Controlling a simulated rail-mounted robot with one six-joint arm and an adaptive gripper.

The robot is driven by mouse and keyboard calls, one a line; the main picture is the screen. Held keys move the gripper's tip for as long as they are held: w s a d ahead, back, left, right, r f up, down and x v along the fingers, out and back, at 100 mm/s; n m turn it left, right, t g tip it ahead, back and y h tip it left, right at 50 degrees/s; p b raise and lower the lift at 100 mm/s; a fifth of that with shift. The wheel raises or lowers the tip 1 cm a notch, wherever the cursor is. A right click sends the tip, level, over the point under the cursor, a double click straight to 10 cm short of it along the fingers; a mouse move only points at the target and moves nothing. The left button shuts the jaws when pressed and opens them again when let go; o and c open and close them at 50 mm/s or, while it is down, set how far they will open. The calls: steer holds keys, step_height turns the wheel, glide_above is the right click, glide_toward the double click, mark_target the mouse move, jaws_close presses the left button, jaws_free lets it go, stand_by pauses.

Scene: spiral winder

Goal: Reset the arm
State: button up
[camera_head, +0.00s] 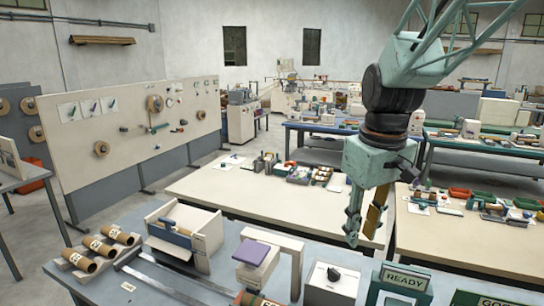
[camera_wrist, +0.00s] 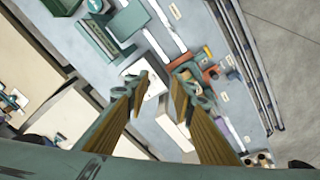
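My gripper (camera_head: 361,232) hangs from my green arm at the right of the head view, pointing down above the bench area. Its two fingers are apart, and no object shows between them. In the wrist view my gripper (camera_wrist: 164,82) shows both fingers with yellow-brown inner pads and a clear gap. Through and beyond the gap lies the grey front bench with its fixtures, some distance below. Nothing appears to touch the fingertips.
The grey front bench (camera_head: 222,288) carries a white box (camera_head: 205,238), a purple-topped stand (camera_head: 257,252), a white block (camera_head: 331,285), a green READY sign (camera_head: 405,279) and cardboard tubes (camera_head: 103,246). Pale tables (camera_head: 285,203) stand behind. A pegboard (camera_head: 130,140) stands left.

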steer(key=s+r+m+t+b, duration=0.2)
steer(key=s+r+m+b, duration=0.1)
steer(key=s, duration=2.6)
steer(key=shift+s+m+b, duration=0.2)
steer(key=shift+m+b, duration=0.2)
steer(key=shift+m, duration=0.4)
